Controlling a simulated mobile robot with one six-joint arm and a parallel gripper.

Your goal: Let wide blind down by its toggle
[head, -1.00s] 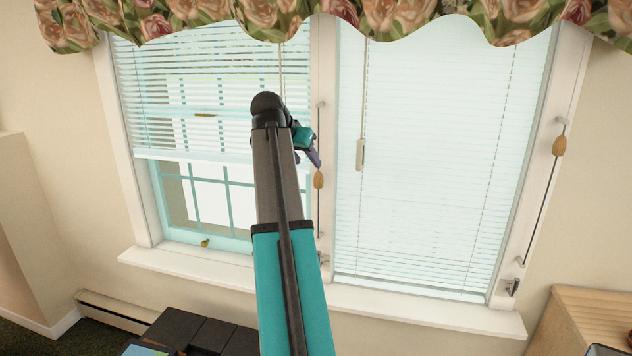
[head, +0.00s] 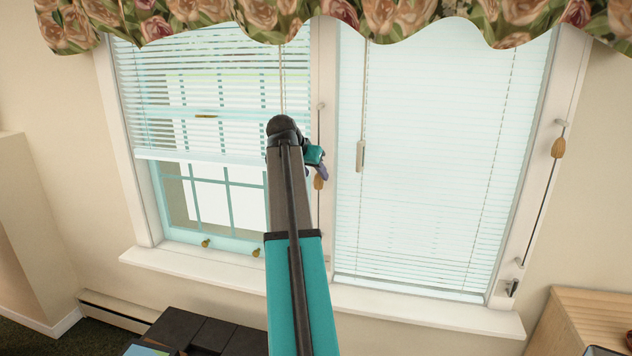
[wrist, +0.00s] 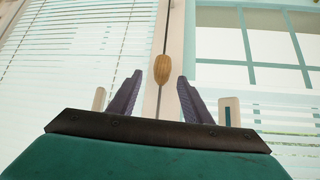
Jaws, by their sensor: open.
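The left blind (head: 205,125) has white slats and hangs partly raised, with bare window panes below it. The right blind (head: 425,170) hangs down nearly to the sill. A tan wooden toggle (head: 318,182) sits on a cord along the post between the two windows. A second tan toggle (head: 558,147) is on a cord at the far right. My gripper (head: 320,168) is by the middle toggle and partly covers it in the head view. In the wrist view my gripper (wrist: 160,80) is open, and the middle toggle (wrist: 162,68) shows upright between its fingertips; contact cannot be told.
A floral valance (head: 330,15) hangs across the top. A pale wand (head: 361,155) hangs before the right blind. The white sill (head: 400,310) juts out below. A dark piece of furniture (head: 190,330) stands at lower left and a wooden cabinet (head: 580,310) at lower right.

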